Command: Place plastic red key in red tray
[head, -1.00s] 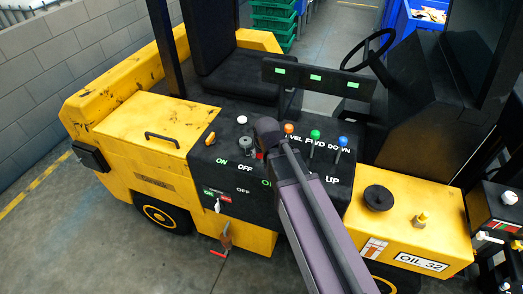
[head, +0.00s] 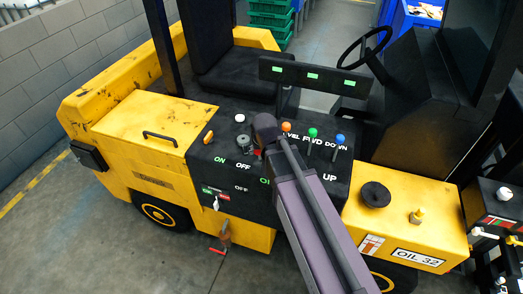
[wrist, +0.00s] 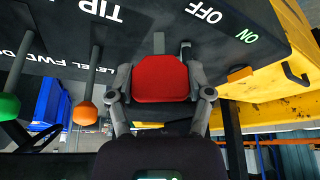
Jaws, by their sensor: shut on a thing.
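A red, eight-sided flat piece, the red key (wrist: 160,78), is between the fingers of my gripper (wrist: 160,88) in the wrist view. A grey finger touches or nearly touches it on each side, and my gripper is shut on it. The key is in front of the black control panel (wrist: 60,25). A grey stem shows just above it; I cannot tell whether it belongs to the key or the panel. In the head view my arm hides most of the gripper and the key. I cannot make out a red tray in any view.
A yellow forklift (head: 150,135) fills the middle. Orange (head: 286,127), green (head: 312,133) and blue (head: 340,139) lever knobs rise close beside my arm. Green crates (head: 270,22) and a blue bin (head: 412,20) are behind. Free floor (head: 60,240) lies at lower left.

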